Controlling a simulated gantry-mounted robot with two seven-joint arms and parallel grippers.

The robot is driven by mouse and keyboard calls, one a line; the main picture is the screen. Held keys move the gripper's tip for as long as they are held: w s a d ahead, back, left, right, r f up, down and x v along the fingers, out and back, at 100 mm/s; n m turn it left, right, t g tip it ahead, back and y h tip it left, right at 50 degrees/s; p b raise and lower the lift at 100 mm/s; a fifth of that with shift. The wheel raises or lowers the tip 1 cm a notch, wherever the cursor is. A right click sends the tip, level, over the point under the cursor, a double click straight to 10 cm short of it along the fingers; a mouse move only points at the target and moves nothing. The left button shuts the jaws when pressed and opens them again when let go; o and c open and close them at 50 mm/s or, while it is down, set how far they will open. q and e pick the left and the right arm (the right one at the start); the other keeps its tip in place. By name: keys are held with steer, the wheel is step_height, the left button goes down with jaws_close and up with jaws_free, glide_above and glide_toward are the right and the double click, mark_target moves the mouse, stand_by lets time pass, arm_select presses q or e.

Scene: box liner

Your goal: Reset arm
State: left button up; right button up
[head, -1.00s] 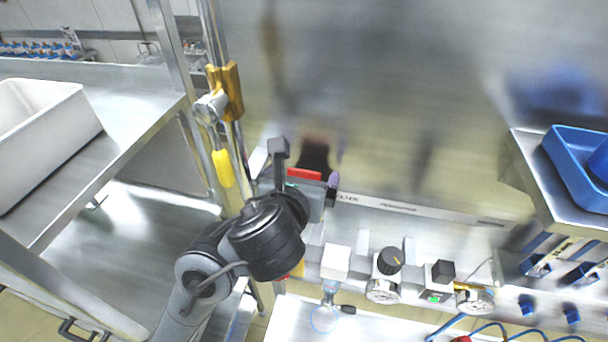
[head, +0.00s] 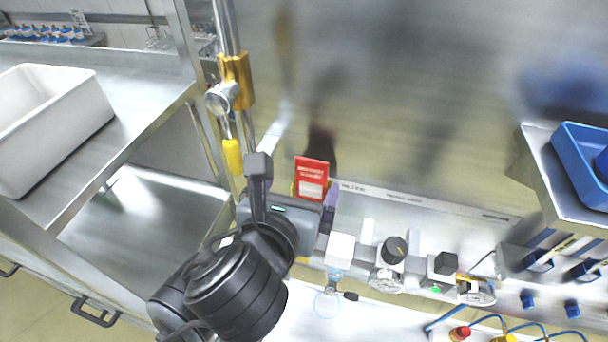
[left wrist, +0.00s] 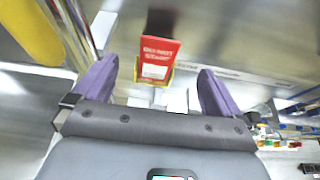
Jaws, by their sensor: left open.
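My left gripper (left wrist: 150,92) shows in the left wrist view with its two purple fingers spread wide and nothing between them. In the head view the left arm comes up from the bottom, and one purple finger of the left gripper (head: 330,200) shows beside a red card. The red card (left wrist: 160,54) with white lettering stands upright in a yellow holder beyond the fingers, apart from them. It also shows in the head view (head: 312,172). My right gripper is not in view.
A metal post with a gold clamp (head: 236,80) and yellow handle (head: 233,157) stands close to my left arm. Gauges and a black knob (head: 395,248) line the ledge. A white bin (head: 50,120) is left, a blue tray (head: 580,165) right.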

arm_select(q)
steer(key=shift+s+a+r, duration=0.15)
steer(key=shift+s+r, duration=0.05)
steer(key=shift+s, duration=0.35)
steer(key=s+a+f+n+g+y+p, duration=0.1)
steer(key=s+a+f+n+g, duration=0.15)
steer(key=f, duration=0.65)
steer(key=s+a+f+n+g+p, duration=0.1)
steer(key=s+a+f+n+g, duration=0.2)
steer(key=f, duration=0.6)
steer(key=s+a+f+n+g+y, duration=0.1)
steer(key=s+a+f+g, duration=0.3)
steer(key=f, duration=0.6)
steer(key=s+a+f+n, duration=0.3)
steer(key=s+a+n, duration=0.1)
steer(key=n, duration=1.1)
steer(key=s+a+f+n+y+p, duration=0.1)
steer(key=s+a+f+n, duration=0.2)
steer(key=n, duration=1.2)
steer(key=s+a, duration=0.2)
steer(key=a, duration=0.1)
steer(key=shift+f, duration=0.25)
